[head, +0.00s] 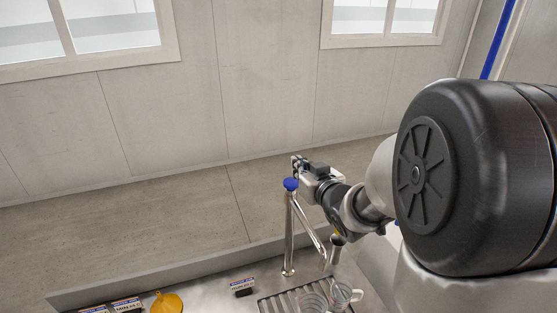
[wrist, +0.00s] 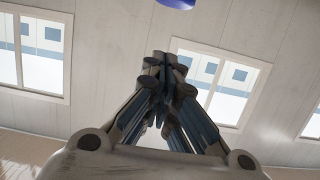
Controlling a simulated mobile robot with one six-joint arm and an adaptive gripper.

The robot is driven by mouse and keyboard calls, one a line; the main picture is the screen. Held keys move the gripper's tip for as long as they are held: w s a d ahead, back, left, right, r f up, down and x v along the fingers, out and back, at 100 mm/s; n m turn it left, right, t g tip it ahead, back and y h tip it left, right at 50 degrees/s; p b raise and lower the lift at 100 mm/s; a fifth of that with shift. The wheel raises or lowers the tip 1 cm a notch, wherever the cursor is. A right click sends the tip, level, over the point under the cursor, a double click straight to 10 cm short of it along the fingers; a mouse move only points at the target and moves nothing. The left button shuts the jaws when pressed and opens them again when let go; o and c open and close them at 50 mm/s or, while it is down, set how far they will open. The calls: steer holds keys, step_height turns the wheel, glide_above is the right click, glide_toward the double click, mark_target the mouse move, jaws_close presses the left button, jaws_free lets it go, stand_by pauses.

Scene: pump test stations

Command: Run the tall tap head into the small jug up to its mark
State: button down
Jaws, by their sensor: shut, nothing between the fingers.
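The tall tap head (head: 289,235) is a shiny metal post with a blue cap (head: 291,184) on top and a spout arm slanting down to the right. Two clear vessels, one at the left (head: 311,301) and one with a handle at the right (head: 342,294), stand on the drain grate below the spout. I cannot tell which is the small jug, and no mark or water level is readable. My gripper (head: 297,163) is shut and empty, close to the blue cap and just above it in the picture. The wrist view shows the closed fingers (wrist: 165,65) and the blue cap (wrist: 175,3) at the top edge.
A drain grate (head: 272,304) is set in the metal counter. An orange funnel (head: 167,303) and small label plates, one beside the tap (head: 242,287), lie to the left. A low back edge (head: 150,279) runs behind. Open floor and a wall with windows lie beyond.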

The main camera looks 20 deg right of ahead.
mark_target(293, 186)
steer(key=x, duration=0.3)
steer(key=shift+w+f, duration=0.3)
steer(key=f, duration=0.1)
steer(key=f+b, duration=0.1)
steer(key=shift+s+f, duration=0.2)
steer(key=shift+f, duration=0.55)
steer(key=shift+b, duration=0.4)
steer(key=shift+f+b, duration=0.9)
steer(key=shift+s+f, duration=0.1)
steer(key=shift+f, duration=0.05)
stand_by(1.8)
stand_by(1.2)
